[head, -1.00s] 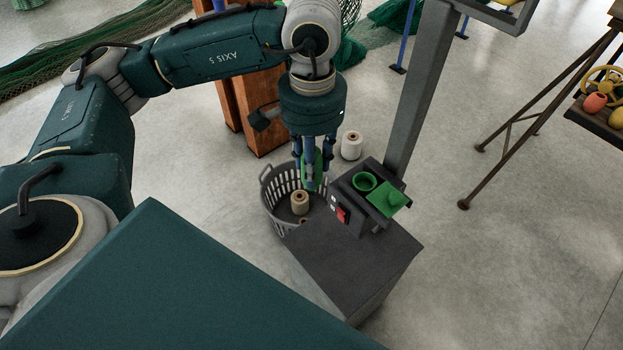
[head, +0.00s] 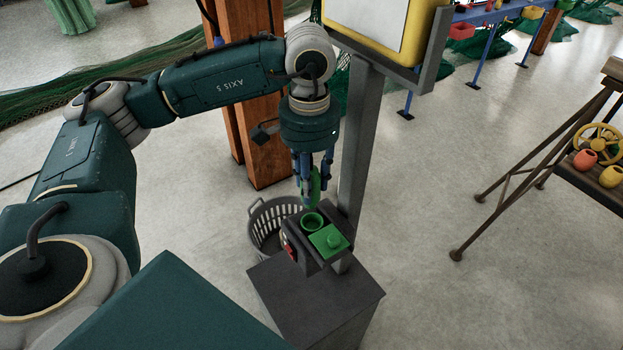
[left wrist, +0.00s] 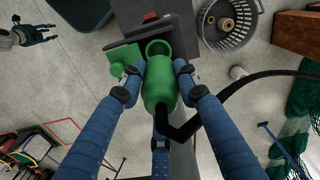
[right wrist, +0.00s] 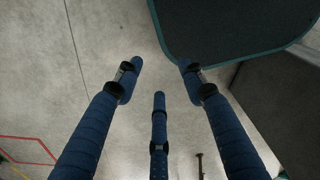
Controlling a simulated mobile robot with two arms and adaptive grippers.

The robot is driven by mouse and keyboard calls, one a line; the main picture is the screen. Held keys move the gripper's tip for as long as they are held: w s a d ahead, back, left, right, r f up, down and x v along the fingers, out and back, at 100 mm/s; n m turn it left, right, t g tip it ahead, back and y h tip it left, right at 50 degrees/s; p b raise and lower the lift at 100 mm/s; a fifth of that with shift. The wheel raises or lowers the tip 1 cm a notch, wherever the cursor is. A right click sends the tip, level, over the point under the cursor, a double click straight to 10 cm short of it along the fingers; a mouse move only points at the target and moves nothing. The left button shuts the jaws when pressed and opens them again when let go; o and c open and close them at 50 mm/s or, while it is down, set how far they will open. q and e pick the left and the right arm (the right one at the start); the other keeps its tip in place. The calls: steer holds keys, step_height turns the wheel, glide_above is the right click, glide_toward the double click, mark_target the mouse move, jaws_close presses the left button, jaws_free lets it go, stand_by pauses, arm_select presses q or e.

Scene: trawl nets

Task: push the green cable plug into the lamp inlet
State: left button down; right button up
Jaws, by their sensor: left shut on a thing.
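The green plug (left wrist: 160,88) is held between the blue fingers of my left gripper (left wrist: 158,78), and a black cable runs from it to the right. In the head view my left gripper (head: 314,180) hangs just above and behind the lamp inlet (head: 312,220), a green round socket on a dark box. Its square green lid (head: 329,240) stands open beside it. In the left wrist view the inlet (left wrist: 158,47) shows just beyond the plug's end; I cannot tell whether they touch. My right gripper (right wrist: 158,75) is open and empty over the floor.
The inlet box sits on a dark grey pedestal (head: 320,300) with a grey post (head: 362,150) behind it. A grey basket (head: 265,235) stands to the left, near a wooden post (head: 258,110). Open floor lies to the right, before a stand with floats (head: 611,177).

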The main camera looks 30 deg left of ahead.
mark_target(313, 207)
arm_select(q)
steer(key=shift+d+f, duration=0.1)
steer(key=shift+f, duration=0.45)
steer(key=shift+w+d+f+b, duration=0.1)
steer(key=shift+d+f+b, duration=0.05)
steer(key=shift+f+b, duration=0.85)
steer(key=shift+f, duration=0.5)
step_height(313, 207, down, 2)
steer(key=shift+f+b, duration=0.2)
steer(key=shift+b, duration=1)
steer(key=shift+f, duration=0.1)
arm_select(e)
steer(key=f, duration=0.5)
steer(key=shift+w+d, duration=0.4)
arm_select(q)
steer(key=shift+f+b, duration=0.3)
steer(key=shift+b, duration=0.15)
arm_select(e)
steer(key=shift+d+f, duration=0.25)
steer(key=shift+f, duration=0.05)
arm_select(q)
steer(key=shift+f, duration=0.25)
arm_select(e)
steer(key=shift+d+f, duration=0.2)
steer(key=shift+f, duration=0.05)
